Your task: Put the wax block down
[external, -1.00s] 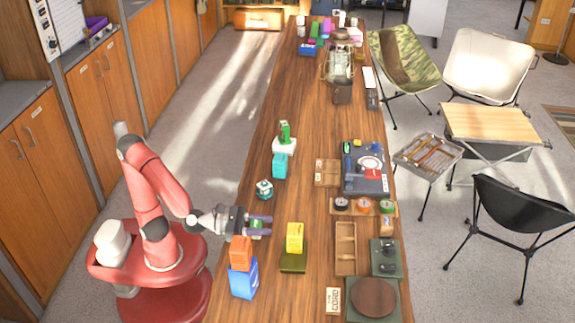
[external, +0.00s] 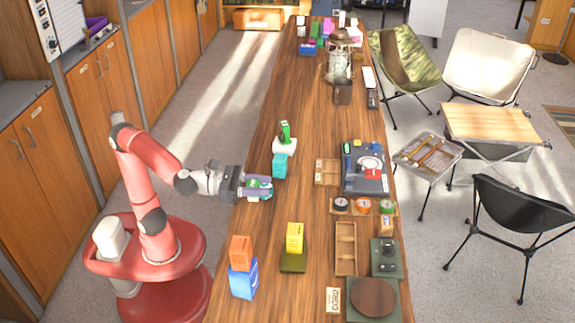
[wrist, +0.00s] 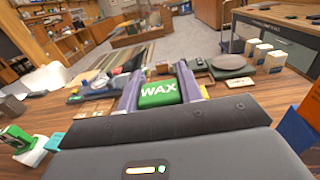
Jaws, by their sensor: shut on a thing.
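The wax block is a green block with white "WAX" lettering, held between my two fingers in the wrist view (wrist: 158,93). In the external view a green part of it (external: 258,184) shows at my gripper (external: 266,188). My gripper is shut on the block near the left edge of the wooden counter (external: 315,120). A small teal patch shows just below the fingers. I cannot tell whether the block touches anything beneath it.
A teal block (external: 280,166) and a green item on a white base (external: 285,146) stand just beyond my gripper. An orange block on a blue box (external: 243,285) and a yellow block on an olive box (external: 293,262) stand nearer. Bare counter lies to the gripper's right.

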